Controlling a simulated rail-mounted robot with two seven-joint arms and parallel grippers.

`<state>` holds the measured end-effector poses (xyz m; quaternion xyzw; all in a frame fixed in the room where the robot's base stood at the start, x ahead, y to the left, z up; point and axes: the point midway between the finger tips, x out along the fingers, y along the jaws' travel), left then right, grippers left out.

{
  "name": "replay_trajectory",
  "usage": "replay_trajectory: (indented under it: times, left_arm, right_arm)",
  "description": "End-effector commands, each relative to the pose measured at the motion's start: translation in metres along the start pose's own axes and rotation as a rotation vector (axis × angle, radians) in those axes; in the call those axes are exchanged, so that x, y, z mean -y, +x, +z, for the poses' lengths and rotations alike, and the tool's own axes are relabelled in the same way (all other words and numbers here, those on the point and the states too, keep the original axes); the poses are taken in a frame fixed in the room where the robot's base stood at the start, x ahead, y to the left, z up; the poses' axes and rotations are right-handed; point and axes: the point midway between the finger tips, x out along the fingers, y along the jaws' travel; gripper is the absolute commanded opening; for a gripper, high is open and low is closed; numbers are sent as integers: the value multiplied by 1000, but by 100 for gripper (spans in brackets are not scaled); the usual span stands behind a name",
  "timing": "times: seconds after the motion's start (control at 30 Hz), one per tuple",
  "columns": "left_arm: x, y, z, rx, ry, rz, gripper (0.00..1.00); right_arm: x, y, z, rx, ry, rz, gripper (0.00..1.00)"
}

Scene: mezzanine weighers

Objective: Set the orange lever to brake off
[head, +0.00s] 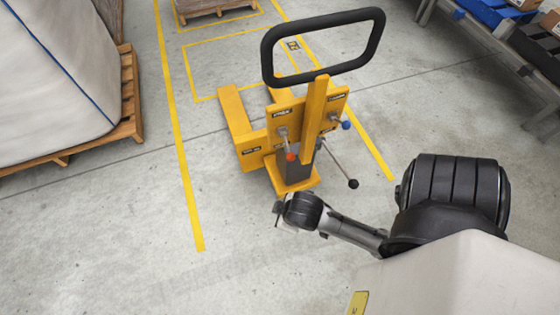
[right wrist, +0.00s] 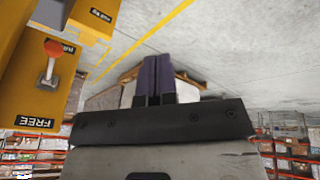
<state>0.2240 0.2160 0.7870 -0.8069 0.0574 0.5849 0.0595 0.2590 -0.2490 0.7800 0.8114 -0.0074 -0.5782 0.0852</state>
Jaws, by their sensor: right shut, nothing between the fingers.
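The orange lever (head: 290,156), a metal stem with an orange knob, sits on the left plate of the yellow pallet truck (head: 318,105). In the head view its knob hangs below its pivot. In the right wrist view, where the lettering is upside down, the orange knob (right wrist: 54,48) lies by a partly covered label, away from the FREE label (right wrist: 36,122). My right gripper (head: 279,214) is shut and empty, below and left of the lever in the head view, apart from it. Its dark fingers (right wrist: 153,80) are together in the right wrist view. My left gripper is out of view.
A blue-knobbed lever (head: 346,125) and a black-knobbed lever (head: 353,184) stick out right of the orange one. The black loop handle (head: 323,42) rises above. A loaded wooden pallet (head: 132,95) stands left and a rack (head: 480,40) right. Floor left of the truck is clear.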

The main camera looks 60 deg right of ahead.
Motion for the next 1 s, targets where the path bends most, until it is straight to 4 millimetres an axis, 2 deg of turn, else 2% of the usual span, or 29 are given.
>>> replay_trajectory:
  times: [0.03,0.2,0.4,0.5,0.7,0.83,0.9,1.0]
  left_arm:
    - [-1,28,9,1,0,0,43]
    - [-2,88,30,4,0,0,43]
    - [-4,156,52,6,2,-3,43]
    - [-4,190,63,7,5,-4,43]
    - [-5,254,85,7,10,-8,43]
    - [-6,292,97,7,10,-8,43]
    - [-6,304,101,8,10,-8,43]
    - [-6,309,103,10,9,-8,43]
  right_arm:
    - [-14,36,-9,-8,28,66,0]
    - [-83,115,-48,10,156,323,0]
    - [-153,180,-82,99,337,554,0]
    - [-176,207,-95,167,423,627,0]
    - [-200,251,-118,326,550,698,0]
    - [-201,273,-128,491,554,727,0]
    - [-199,277,-127,633,502,755,0]
    - [-194,272,-122,852,389,802,0]
